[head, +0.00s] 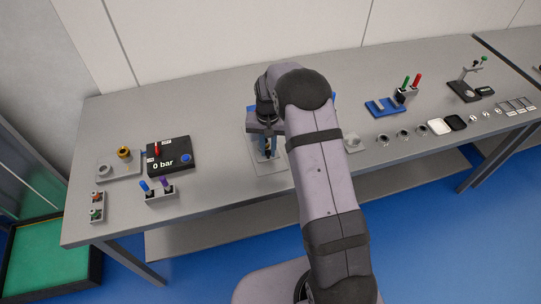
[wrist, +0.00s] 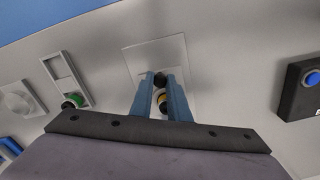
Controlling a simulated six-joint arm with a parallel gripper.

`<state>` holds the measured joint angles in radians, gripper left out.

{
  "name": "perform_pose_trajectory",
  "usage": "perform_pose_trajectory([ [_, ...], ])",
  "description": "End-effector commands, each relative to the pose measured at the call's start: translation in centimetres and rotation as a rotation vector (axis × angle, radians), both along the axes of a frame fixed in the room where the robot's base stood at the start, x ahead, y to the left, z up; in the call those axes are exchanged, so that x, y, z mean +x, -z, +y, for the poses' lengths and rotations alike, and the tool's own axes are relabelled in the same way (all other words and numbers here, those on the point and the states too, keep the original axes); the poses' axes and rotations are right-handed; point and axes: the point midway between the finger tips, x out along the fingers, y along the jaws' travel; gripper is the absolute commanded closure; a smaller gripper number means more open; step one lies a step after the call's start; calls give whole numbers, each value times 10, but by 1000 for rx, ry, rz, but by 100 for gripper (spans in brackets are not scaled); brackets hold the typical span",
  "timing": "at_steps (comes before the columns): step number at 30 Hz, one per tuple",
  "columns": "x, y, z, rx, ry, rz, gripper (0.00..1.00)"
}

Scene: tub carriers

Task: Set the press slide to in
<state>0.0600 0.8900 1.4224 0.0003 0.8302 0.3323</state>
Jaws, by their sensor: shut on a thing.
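My gripper (wrist: 163,79) points down over a pale square plate (wrist: 148,50) on the bench. It is shut on a small dark knob (wrist: 160,79), which sits between its blue fingers. A yellow-banded round part (wrist: 163,100) shows between the fingers, nearer my wrist. The plate also shows in the head view (head: 270,165), with my gripper (head: 268,153) above it. My gripper and arm hide most of what stands on the plate. I cannot tell for sure whether the knob belongs to the press slide, nor where the slide stands.
In the wrist view, a pale slotted block (wrist: 64,70) with a green ring and black knob (wrist: 73,101) stands left. A black gauge box (head: 171,157) reading "0 bar" stands left in the head view. A blue fixture (head: 380,107) stands right. Bare bench lies along the front.

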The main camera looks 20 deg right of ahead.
Motion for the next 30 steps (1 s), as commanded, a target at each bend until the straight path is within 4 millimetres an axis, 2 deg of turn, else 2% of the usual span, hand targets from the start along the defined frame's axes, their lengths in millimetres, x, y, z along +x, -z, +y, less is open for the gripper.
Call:
perform_pose_trajectory([
  [11, 5, -1, 0, 0, 0, -3, 100],
  [12, 5, -1, 0, 0, 0, -3, 75],
  [13, 5, -1, 0, 0, 0, -3, 68],
  [14, 5, -1, 0, 0, 0, -3, 66],
  [24, 4, -2, 0, 0, 0, -3, 66],
  [30, 5, -17, 0, -1, 0, -5, 66],
])
